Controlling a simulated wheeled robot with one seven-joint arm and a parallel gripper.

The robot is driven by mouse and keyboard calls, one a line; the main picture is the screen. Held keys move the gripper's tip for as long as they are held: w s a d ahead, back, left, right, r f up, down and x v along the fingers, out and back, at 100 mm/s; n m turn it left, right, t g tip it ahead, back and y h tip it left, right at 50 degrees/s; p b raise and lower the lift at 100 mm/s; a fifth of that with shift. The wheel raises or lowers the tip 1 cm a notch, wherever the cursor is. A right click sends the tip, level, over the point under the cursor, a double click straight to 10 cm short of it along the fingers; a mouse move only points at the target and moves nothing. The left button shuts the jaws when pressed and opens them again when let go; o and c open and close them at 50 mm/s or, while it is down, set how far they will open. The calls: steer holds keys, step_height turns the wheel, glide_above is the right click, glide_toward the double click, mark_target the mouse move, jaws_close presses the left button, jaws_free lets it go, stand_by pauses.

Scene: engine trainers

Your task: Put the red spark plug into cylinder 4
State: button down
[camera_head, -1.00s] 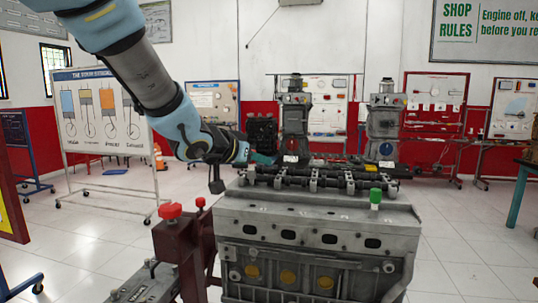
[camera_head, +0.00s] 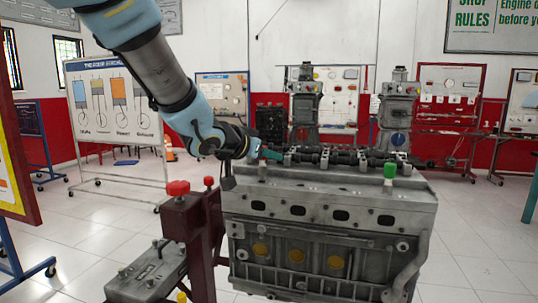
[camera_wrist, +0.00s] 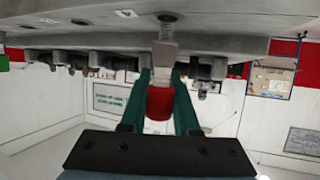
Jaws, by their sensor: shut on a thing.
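The red spark plug (camera_wrist: 159,103) is between the teal fingers of my gripper (camera_wrist: 162,85) in the wrist view. Its pale metal body (camera_wrist: 162,58) points up in that picture toward the engine. A dark round hole (camera_wrist: 167,18) shows just beyond its end; I cannot tell whether they touch. In the head view my gripper (camera_head: 270,154) is over the left end of the engine block (camera_head: 330,208), and the red plug cannot be made out. Cylinder numbers are not readable.
A green plug (camera_head: 389,171) stands upright at the engine's right end. A dark shaft assembly (camera_head: 345,158) runs along its top, behind. A maroon stand with red knobs (camera_head: 178,187) is at the engine's left. Open floor lies right.

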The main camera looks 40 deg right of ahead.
steer(key=shift+a, duration=0.2)
stand_by(0.3)
steer(key=shift+f, duration=0.15)
steer(key=shift+f+b, duration=0.3)
steer(key=shift+f, duration=0.05)
